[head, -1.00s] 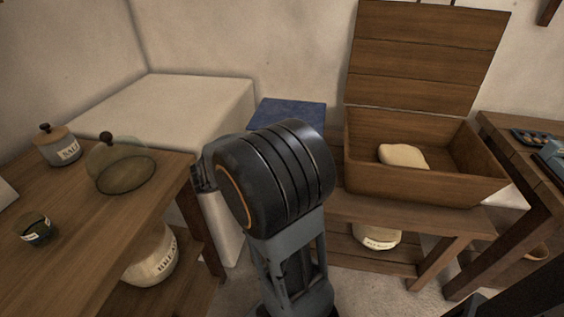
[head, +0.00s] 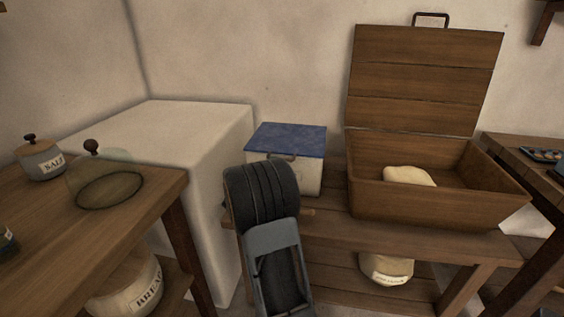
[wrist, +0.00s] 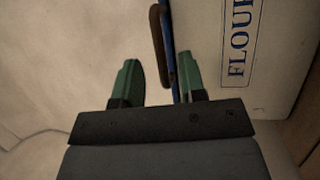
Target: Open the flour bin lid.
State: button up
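The flour bin (head: 312,180) is a white box on the bench, partly hidden behind my arm. Its blue lid (head: 290,138) lies flat and closed, with a handle (head: 283,157) at its front edge. The wrist view shows the bin's white front with the FLOUR label (wrist: 241,45), the lid's blue edge (wrist: 171,50) and the brown handle (wrist: 156,35). My gripper (wrist: 158,78) is open. Its green fingers stand apart, with the handle and lid edge just ahead of the gap, nearer the right finger. I cannot tell whether they touch. The head view hides the fingers.
An open wooden bin (head: 430,207) with a pale lump (head: 408,176) inside stands right of the flour bin, its lid (head: 425,80) raised. A white block (head: 185,125) is at left. A table (head: 90,215) holds a salt jar (head: 40,160) and glass dome (head: 105,185).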

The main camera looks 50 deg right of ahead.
jog(key=shift+x, duration=2.35)
grip_shut()
